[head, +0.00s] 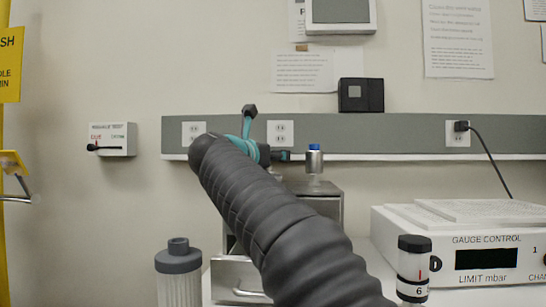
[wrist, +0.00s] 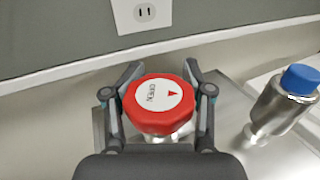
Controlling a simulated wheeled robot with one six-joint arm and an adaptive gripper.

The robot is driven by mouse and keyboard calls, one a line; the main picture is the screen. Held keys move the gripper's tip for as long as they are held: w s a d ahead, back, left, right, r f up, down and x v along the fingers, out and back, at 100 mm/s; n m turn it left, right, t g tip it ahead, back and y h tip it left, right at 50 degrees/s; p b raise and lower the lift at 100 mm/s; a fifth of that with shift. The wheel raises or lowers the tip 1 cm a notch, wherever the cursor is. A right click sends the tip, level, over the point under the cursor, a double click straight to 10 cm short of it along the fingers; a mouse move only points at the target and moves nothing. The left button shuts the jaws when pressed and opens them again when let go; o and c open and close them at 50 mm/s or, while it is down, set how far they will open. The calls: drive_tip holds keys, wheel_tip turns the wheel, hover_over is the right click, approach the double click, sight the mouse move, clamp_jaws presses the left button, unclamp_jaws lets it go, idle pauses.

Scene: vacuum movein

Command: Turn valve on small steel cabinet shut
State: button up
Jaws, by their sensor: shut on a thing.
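The valve is a red faceted knob (wrist: 150,120) with a white label in the wrist view. The label reads OPEN, turned sideways, beside a small red arrowhead. My gripper (wrist: 160,80) has one finger on each side of the knob and is shut on it. The small steel cabinet (head: 322,207) stands behind my arm in the head view, and its steel top (wrist: 232,108) lies below the knob in the wrist view. In the head view my dark arm hides the knob and much of the cabinet.
A steel fitting with a blue cap (head: 314,162) stands right of my gripper on the cabinet. A white gauge control box (head: 460,265) is at right, with a small black-capped vial (head: 413,270) before it. A grey-capped filter cylinder (head: 178,275) stands at left. A wall rail (head: 380,130) runs close behind.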

drive_tip(key=shift+a+f, duration=0.1)
drive_tip(key=shift+f, duration=0.05)
drive_tip(key=o, duration=1)
drive_tip(key=shift+s+a, duration=0.1)
drive_tip(key=shift+a, duration=0.05)
drive_tip(key=v, duration=1.2)
